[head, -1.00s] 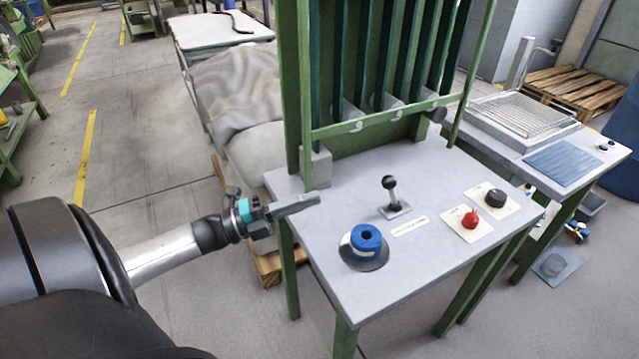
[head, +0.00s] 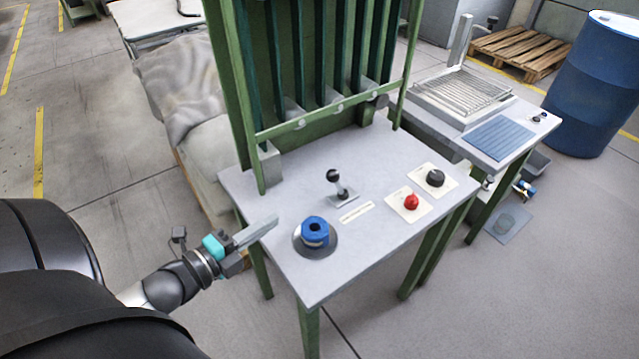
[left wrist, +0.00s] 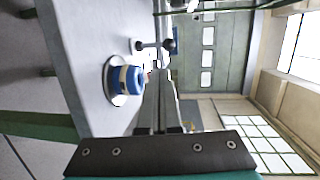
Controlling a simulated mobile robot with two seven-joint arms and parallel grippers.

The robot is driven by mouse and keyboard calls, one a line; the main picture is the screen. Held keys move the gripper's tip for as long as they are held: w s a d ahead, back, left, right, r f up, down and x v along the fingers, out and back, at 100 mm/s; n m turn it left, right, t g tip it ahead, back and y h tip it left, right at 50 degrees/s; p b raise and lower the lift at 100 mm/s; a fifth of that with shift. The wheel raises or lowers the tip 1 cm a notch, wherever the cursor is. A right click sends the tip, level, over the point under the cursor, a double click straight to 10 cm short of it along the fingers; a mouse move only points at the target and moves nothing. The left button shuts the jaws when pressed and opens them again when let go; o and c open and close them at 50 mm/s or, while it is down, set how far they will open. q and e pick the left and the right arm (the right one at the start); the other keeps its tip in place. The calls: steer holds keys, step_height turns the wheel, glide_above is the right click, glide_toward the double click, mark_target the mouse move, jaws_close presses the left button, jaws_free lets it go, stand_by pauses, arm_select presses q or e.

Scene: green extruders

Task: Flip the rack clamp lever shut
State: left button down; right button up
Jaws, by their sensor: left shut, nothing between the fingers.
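A lever with a black ball knob (head: 333,176) stands on a small plate on the grey table (head: 380,150), its stalk leaning slightly. It also shows in the left wrist view (left wrist: 170,46). A black knob-like part (head: 379,100) sits at the right end of the rack's front rail; I cannot tell whether it is part of a clamp. My left gripper (head: 274,220) is shut and empty over the table's left edge, left of the lever and apart from it. Its fingers also show in the left wrist view (left wrist: 158,95). My right gripper is not in view.
A blue spool (head: 315,232) on a round grey base lies just right of my left gripper. A red knob (head: 411,202) and a black dial (head: 435,177) are farther right. The green rack (head: 262,130) rises at the back. A second table (head: 470,120) stands to the right.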

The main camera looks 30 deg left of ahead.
arm_select(q)
steer(key=b, duration=0.2)
glide_toward(338, 185)
steer(key=shift+w+a+r, duration=0.1)
steer(key=shift+w+r, duration=0.15)
steer(key=shift+w, duration=0.3)
steer(key=shift+w+a+r, duration=0.15)
steer(key=shift+w+r, duration=0.1)
steer(key=shift+w, duration=0.3)
steer(key=shift+w+d+r+b, duration=0.1)
steer(key=shift+w+b, duration=0.05)
steer(key=shift+w, duration=0.35)
steer(key=shift+w+d+r+b, duration=0.1)
steer(key=shift+w+b, duration=0.05)
steer(key=shift+w, duration=0.3)
